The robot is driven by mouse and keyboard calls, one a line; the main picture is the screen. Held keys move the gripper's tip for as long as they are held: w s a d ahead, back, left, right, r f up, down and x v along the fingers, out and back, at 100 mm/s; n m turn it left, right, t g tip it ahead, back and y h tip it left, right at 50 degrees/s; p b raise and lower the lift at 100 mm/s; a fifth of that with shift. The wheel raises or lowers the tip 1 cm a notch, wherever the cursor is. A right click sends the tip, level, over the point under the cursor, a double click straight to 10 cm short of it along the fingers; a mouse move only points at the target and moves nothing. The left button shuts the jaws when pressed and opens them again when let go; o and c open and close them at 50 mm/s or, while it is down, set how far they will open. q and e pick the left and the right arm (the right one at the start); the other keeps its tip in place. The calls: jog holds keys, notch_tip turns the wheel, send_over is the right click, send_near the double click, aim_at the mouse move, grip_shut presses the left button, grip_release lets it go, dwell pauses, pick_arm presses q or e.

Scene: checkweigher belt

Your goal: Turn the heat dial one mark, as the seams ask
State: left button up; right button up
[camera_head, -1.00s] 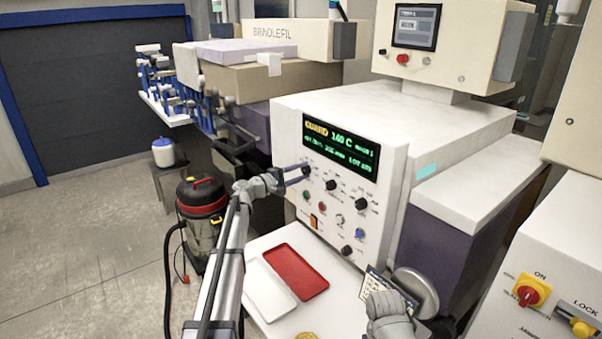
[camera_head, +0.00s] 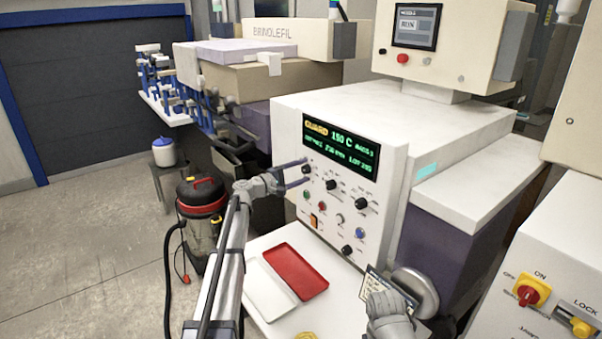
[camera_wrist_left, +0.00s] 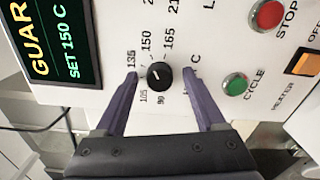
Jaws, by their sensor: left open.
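The heat dial is a small black knob (camera_wrist_left: 158,76) with a white pointer line, on the white panel (camera_head: 388,190) among printed marks such as 135, 150 and 165. In the head view the dial (camera_head: 306,169) sits below the dark display (camera_head: 340,147), which shows GUARD and 150 C. In the wrist view the display (camera_wrist_left: 58,42) reads SET 150 C. My left gripper (camera_wrist_left: 161,73) is open, one finger on each side of the dial, with gaps showing. It also shows in the head view (camera_head: 307,172). My right gripper (camera_head: 378,298) is beside a printed card (camera_head: 374,284); its fingers are hidden.
Other knobs and buttons sit close by, including a red STOP button (camera_wrist_left: 267,14) and a green CYCLE button (camera_wrist_left: 236,83). A red tray (camera_head: 296,272) and a white tray (camera_head: 268,292) lie below the panel. A vacuum cleaner (camera_head: 202,210) stands at left.

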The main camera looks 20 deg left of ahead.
pick_arm(q)
jog(key=v, duration=0.7)
jog(key=shift+s+a, duration=0.25)
jog(key=shift+s, duration=0.05)
